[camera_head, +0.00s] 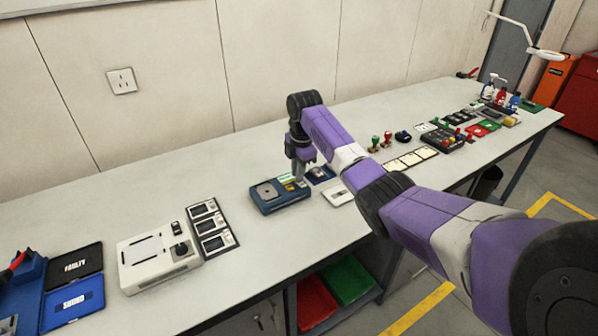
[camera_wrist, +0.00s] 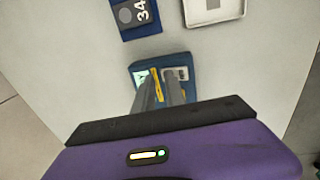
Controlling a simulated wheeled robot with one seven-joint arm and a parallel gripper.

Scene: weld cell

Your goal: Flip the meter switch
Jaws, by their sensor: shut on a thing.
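The meter is a blue box (camera_head: 281,196) with a grey round-holed plate and a small greenish display, lying on the bench left of my arm. My gripper (camera_head: 299,174) points down at the meter's right end. In the wrist view, the meter (camera_wrist: 191,62) lies under the fingertips, with its lit display at the left and a pale panel at the right. My gripper (camera_wrist: 164,84) is shut on a small part there, taken to be the switch; a yellow strip shows by the left finger. The fingers mostly hide the switch, so its position cannot be told.
A blue item marked 34 (camera_wrist: 140,16) and a white tray (camera_wrist: 213,10) lie close to the meter. Left of it on the bench (camera_head: 150,200) are a three-window panel (camera_head: 213,229) and a white box with a knob (camera_head: 157,258). Stamps and cards lie to the right.

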